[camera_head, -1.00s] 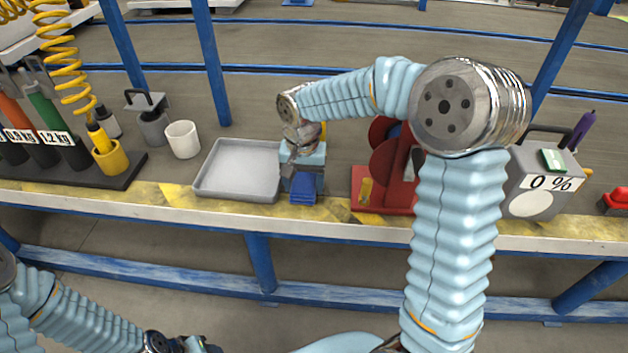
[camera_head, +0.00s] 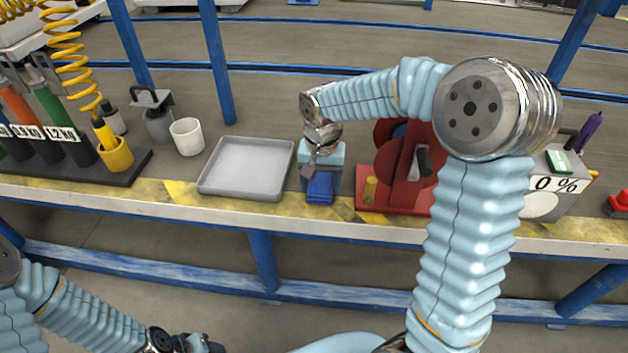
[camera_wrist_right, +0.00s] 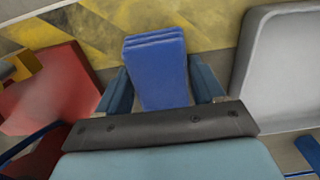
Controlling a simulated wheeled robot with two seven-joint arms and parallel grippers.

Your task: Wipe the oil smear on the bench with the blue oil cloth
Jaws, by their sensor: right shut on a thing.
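The blue oil cloth (camera_head: 320,187) is a folded pad held over the front part of the bench (camera_head: 290,222), between the grey tray and the red stand. My right gripper (camera_head: 320,176) is shut on the cloth. In the right wrist view, the cloth (camera_wrist_right: 156,62) sits between the two fingers, its layered end reaching over the worn yellow-and-dark edge stripe. I cannot tell whether it touches the bench. No oil smear stands out clearly from the dark stripe marks. My left gripper (camera_head: 203,344) is at the bottom edge, mostly cut off.
The grey tray (camera_head: 246,168) lies just left of the cloth. A red stand (camera_head: 372,202) with a yellow peg is close on the right, partly behind my arm. A white cup (camera_head: 187,137) and a dark rack with bottles are farther left. A grey 0 % box (camera_head: 560,170) stands right.

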